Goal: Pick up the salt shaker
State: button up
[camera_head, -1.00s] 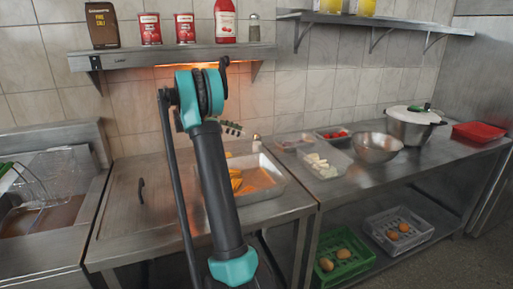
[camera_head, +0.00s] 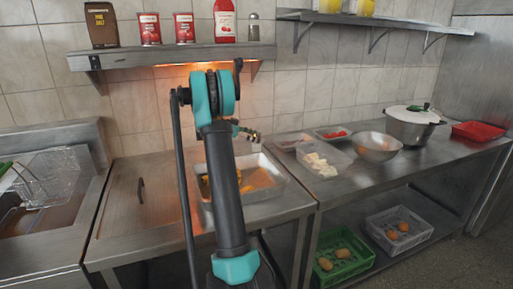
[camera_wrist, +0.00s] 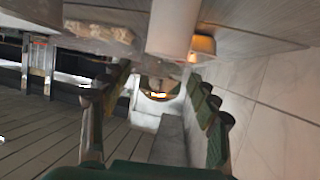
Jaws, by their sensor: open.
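The salt shaker (camera_head: 254,28) is a small clear shaker with a grey top. It stands upright at the right end of the wall shelf (camera_head: 170,57), right of a red sauce bottle. My gripper (camera_head: 247,133) is mostly hidden behind my arm in the head view, below the shelf and above the metal tray of orange food. In the wrist view my gripper (camera_wrist: 160,100) shows its dark green fingers spread apart with nothing held between them. I cannot make out the shaker in the wrist view.
The red sauce bottle (camera_head: 225,22) stands close to the shaker's left. Two red cans and a brown carton (camera_head: 102,26) are farther left. A second shelf (camera_head: 375,23) with yellow-filled jars is to the right. The tray (camera_head: 268,204) sits on the counter below.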

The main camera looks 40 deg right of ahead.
grip_shut()
dwell(0.3)
jog(key=shift+r, duration=0.1)
notch_tip(320, 180, up, 10)
jog(key=shift+f, duration=0.1)
jog(key=c, duration=0.7)
grip_release()
grip_shut()
